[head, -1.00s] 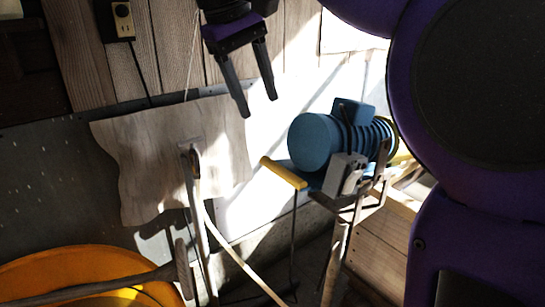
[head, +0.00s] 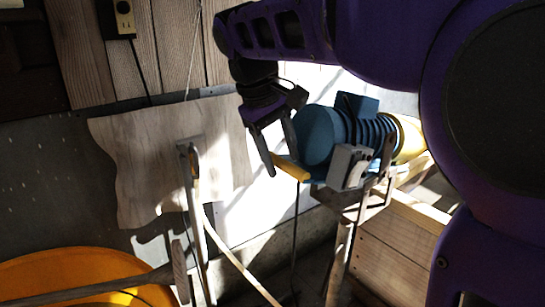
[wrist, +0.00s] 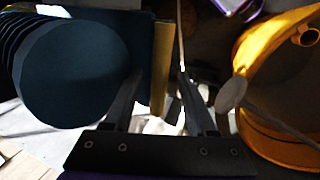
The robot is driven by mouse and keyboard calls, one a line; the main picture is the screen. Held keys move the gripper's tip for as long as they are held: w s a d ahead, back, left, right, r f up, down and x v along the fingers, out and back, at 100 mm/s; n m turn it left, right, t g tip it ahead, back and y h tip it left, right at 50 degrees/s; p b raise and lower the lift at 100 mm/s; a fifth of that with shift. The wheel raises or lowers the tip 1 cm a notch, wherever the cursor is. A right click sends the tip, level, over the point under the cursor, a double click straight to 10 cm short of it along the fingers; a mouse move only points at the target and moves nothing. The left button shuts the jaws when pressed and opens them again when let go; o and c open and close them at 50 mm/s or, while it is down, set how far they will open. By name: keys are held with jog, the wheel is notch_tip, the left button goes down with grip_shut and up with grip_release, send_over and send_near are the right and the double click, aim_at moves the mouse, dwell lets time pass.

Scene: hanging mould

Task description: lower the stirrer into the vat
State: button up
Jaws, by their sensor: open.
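My gripper (head: 281,164) is open, its fingertips at the near-left end of a yellow bar handle (head: 292,170) beside a blue ribbed motor. In the wrist view the handle (wrist: 160,62) shows between the open fingers (wrist: 161,80); I cannot tell whether they touch it. A thin dark rod (head: 297,225) hangs below the handle. An orange tub (head: 45,268), likely the vat, is at lower left and also shows in the wrist view (wrist: 262,140). A grey bar (head: 110,284) with a rounded end crosses over it. I cannot tell for certain which part is the stirrer.
The blue motor (head: 318,135) sits on a rusty metal stand (head: 345,207), close to my gripper. A pale wavy-edged board (head: 150,165) hangs at the wall, with an upright post (head: 193,215) before it. A wooden crate (head: 395,250) stands at lower right.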

grip_shut()
jog(key=shift+r, duration=0.1)
dwell(1.3)
